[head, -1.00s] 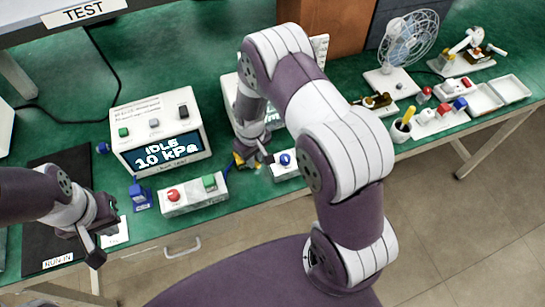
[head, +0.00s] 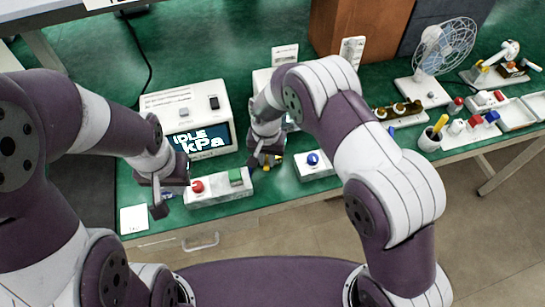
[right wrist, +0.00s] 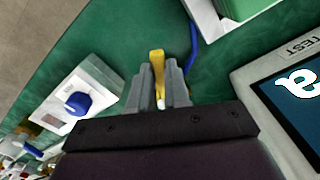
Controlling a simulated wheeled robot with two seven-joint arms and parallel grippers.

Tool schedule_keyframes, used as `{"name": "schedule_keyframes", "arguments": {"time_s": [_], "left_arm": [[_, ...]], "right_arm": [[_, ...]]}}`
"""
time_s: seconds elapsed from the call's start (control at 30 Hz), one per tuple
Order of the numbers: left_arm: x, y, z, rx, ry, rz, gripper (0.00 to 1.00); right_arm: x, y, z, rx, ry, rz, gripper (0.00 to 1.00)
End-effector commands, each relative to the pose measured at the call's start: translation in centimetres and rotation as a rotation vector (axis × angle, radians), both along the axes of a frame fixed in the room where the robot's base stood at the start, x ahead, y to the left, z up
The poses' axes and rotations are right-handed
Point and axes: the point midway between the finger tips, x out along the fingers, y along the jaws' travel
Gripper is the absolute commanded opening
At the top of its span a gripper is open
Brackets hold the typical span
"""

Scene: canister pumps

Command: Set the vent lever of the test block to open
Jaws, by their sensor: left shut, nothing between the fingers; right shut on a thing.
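My right gripper (head: 262,162) is low over the green bench, between the button box and a small white block (head: 317,170) with a blue knob (head: 313,158). In the right wrist view the right gripper (right wrist: 160,72) is shut on a yellow lever-like bar (right wrist: 157,60), with a pale tip below. The block and blue knob (right wrist: 77,103) are apart from the fingers, at left. What the yellow bar is fixed to is hidden, and I cannot tell its setting. My left gripper (head: 158,206) is shut and empty, left of the button box's red button (head: 198,187).
The white display unit (head: 222,98) reads IDLE and kPa, partly covered by my left arm. The button box (head: 218,194) has red and green buttons. A blue cable (right wrist: 194,48) passes beside the yellow bar. A fan (head: 445,45), a cup (head: 430,141) and trays stand at right.

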Motion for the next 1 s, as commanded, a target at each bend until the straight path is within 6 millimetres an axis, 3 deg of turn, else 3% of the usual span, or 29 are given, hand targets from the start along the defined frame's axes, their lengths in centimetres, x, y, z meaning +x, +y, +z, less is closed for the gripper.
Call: {"name": "schedule_keyframes", "arguments": {"time_s": [0.77, 0.8, 0.83, 1.0], "left_arm": [[0.00, 0.00, -0.11, 0.000, 0.000, 0.000, 0.00], [0.00, 0.00, -0.11, 0.000, 0.000, 0.000, 0.00], [0.00, 0.00, -0.11, 0.000, 0.000, 0.000, 0.00], [0.00, 0.00, -0.11, 0.000, 0.000, 0.000, 0.00]], "right_arm": [[0.19, 0.45, 0.04, 0.001, -0.002, -0.094, 0.00], [0.19, 0.46, 0.04, 0.001, -0.002, -0.094, 0.30], [0.18, 0.45, 0.04, 0.001, -0.002, -0.093, 0.39], [0.16, 0.45, 0.03, 0.001, -0.001, -0.092, 0.43]]}}
